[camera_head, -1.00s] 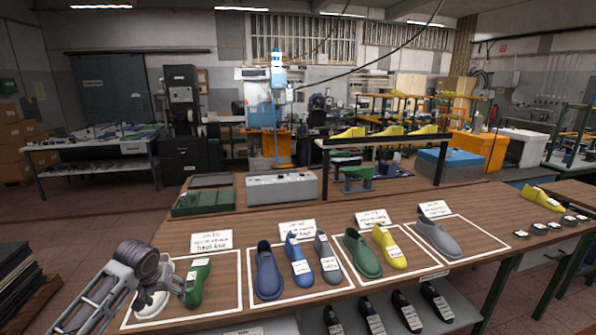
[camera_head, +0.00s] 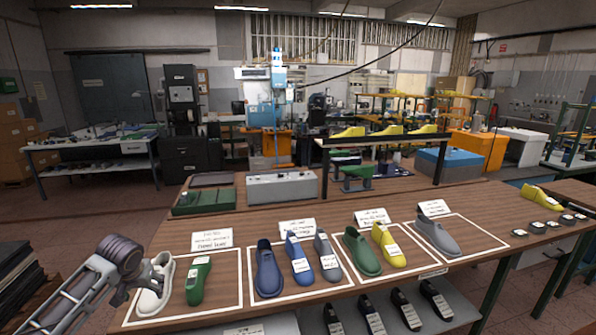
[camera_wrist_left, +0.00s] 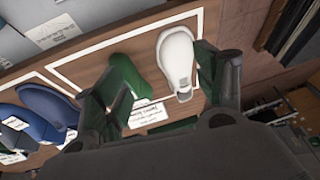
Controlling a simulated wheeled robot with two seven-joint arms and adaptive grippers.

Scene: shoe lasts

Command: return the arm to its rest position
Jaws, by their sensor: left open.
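My left arm comes in from the lower left in the head view. My left gripper (camera_head: 138,287) is at the left edge of the leftmost white-outlined area, beside a white shoe (camera_head: 155,285). In the left wrist view my left gripper (camera_wrist_left: 165,95) has its fingers spread wide. The white shoe (camera_wrist_left: 176,62) shows near the right finger, with a green shoe last (camera_wrist_left: 127,76) near the left finger. The green last stands right of the white shoe in the head view (camera_head: 198,281). I cannot tell whether the fingers touch either. My right gripper is not in view.
The wooden table (camera_head: 200,212) carries more outlined areas with a blue shoe (camera_head: 268,270), a green shoe (camera_head: 362,252), a yellow last (camera_head: 388,245) and a grey shoe (camera_head: 438,238). Label cards stand behind them. Dark lasts sit on a lower shelf (camera_head: 380,312).

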